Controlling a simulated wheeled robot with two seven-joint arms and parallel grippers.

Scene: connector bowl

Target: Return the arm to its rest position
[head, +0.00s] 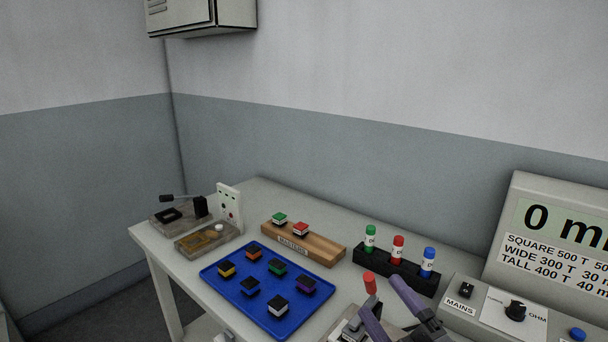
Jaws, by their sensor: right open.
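My right gripper (381,294) shows at the bottom of the head view, right of the blue tray. Its two purple fingers are apart, and I see nothing held between them. It is in front of the black rack (398,272). A small red-topped piece (370,283) stands beside the fingers, its lower part hidden. My left gripper is not in view.
The blue tray (231,293) carries several coloured connector blocks. A wooden "MASTERS" block (325,254) holds a green and a red one. The rack holds green, red and blue-capped bottles. A meter panel (548,235) and mains box (462,308) stand at right.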

